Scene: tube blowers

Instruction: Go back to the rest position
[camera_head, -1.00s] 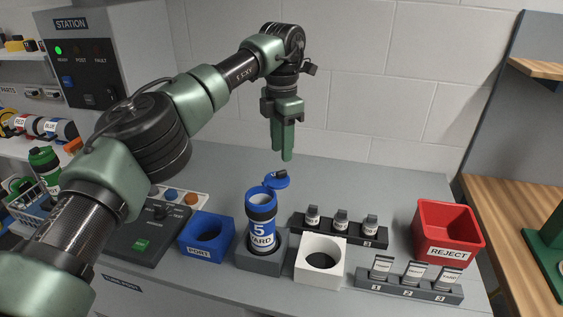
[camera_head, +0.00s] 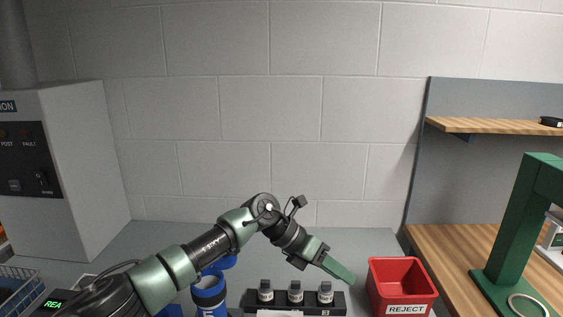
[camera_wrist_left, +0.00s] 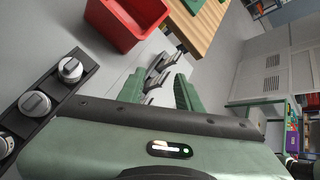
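My left gripper (camera_head: 345,271) hangs over the grey bench, tilted down to the right, a little left of the red REJECT bin (camera_head: 400,265). In the left wrist view its two green fingers (camera_wrist_left: 159,85) stand apart with nothing held between them. The same red bin (camera_wrist_left: 118,38) shows ahead of the fingers at upper left. My left arm crosses low from the left, in front of the blue tube (camera_head: 209,291), whose lower part is cut off. My right gripper is not in view.
A black rack (camera_head: 282,312) with three capped vials stands left of the bin, near the gripper. A grey station box (camera_head: 80,140) is at left. A wooden shelf (camera_head: 490,124) and a green stand (camera_head: 515,230) are at right. The wall behind is bare.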

